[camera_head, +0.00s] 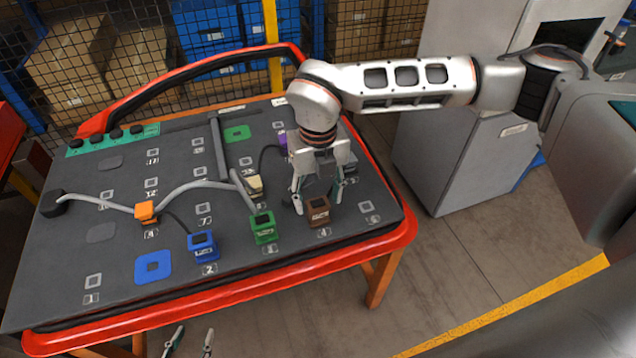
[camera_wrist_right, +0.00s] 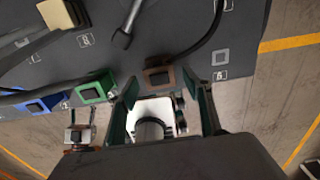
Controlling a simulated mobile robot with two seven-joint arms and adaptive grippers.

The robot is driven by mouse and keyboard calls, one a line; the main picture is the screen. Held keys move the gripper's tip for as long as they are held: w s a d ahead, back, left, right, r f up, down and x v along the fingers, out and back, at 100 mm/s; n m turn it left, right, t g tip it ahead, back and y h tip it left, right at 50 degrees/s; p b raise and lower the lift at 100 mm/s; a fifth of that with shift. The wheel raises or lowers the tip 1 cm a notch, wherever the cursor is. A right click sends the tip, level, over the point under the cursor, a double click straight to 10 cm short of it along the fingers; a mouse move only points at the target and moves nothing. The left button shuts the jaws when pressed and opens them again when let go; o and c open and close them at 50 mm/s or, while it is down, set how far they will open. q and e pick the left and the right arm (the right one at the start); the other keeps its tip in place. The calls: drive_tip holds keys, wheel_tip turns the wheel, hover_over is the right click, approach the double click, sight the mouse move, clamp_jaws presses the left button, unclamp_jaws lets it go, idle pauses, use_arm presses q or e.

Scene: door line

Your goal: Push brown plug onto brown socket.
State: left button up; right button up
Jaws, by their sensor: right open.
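A brown block (camera_head: 318,212), which I take for the brown plug, stands near the front right of the grey board. It also shows in the right wrist view (camera_wrist_right: 158,78), just beyond the fingers. No separate brown socket shows; I cannot tell whether it is under the block or how far down the block sits. My right gripper (camera_head: 318,199) points down just above and behind the block, fingers apart and empty; its fingers (camera_wrist_right: 166,108) also show in the wrist view. My left gripper (camera_head: 191,342) is at the bottom edge, fingertips apart, in front of the table.
Green (camera_head: 263,228) and blue (camera_head: 202,245) blocks stand left of the brown one. An orange block (camera_head: 145,211) and a cream block (camera_head: 254,187) have cables near them. A flat blue square (camera_head: 152,266) and green square (camera_head: 237,133) lie on the board. A red rim (camera_head: 230,300) borders it.

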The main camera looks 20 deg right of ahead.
sight(318, 202)
drive_tip(key=shift+f, duration=1.75)
clamp_jaws()
drive_tip(key=shift+r+p, duration=0.3)
drive_tip(key=shift+r, duration=0.15)
drive_tip(key=c, duration=1.2)
unclamp_jaws()
clamp_jaws()
drive_tip(key=shift+r+p, duration=1.15)
drive_tip(key=shift+r, duration=1.25)
drive_tip(key=shift+r+p, duration=0.4)
drive_tip(key=shift+r, duration=0.65)
